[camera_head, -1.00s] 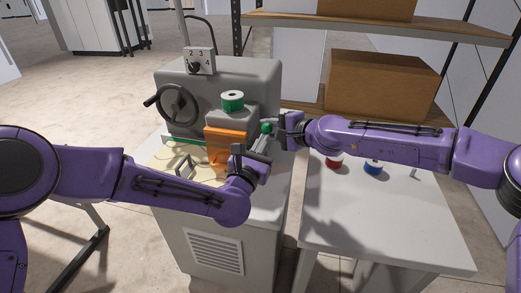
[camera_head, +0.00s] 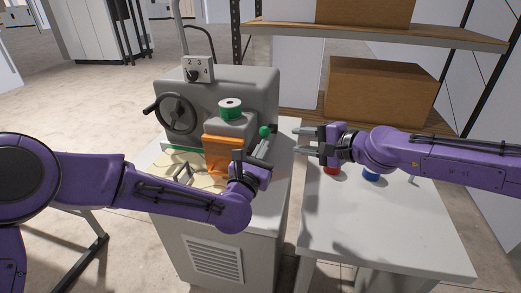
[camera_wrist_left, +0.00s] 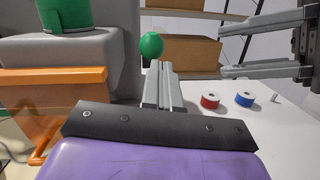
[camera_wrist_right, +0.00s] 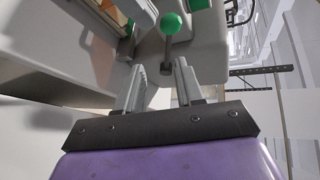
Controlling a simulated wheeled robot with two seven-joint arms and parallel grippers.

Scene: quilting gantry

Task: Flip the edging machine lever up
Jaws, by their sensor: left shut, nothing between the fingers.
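The edging machine (camera_head: 258,82) is grey, with an orange block (camera_head: 222,152) on its front. The lever's green ball knob (camera_head: 265,131) shows at the machine's right side. In the right wrist view the knob (camera_wrist_right: 171,23) tops a short grey rod (camera_wrist_right: 167,52), clear of the fingers. My left gripper (camera_head: 268,143) is shut and empty, close to the knob. In the left wrist view its closed fingers (camera_wrist_left: 163,75) point toward the knob (camera_wrist_left: 151,46); contact is unclear. My right gripper (camera_head: 299,140) is open and empty, to the right of the knob.
A green spool (camera_head: 231,108) sits on the machine and a handwheel (camera_head: 177,113) is at its left. A red spool (camera_wrist_left: 210,101) and a blue spool (camera_wrist_left: 245,99) stand on the white side table (camera_head: 385,225). A shelf with boxes (camera_head: 380,92) is behind.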

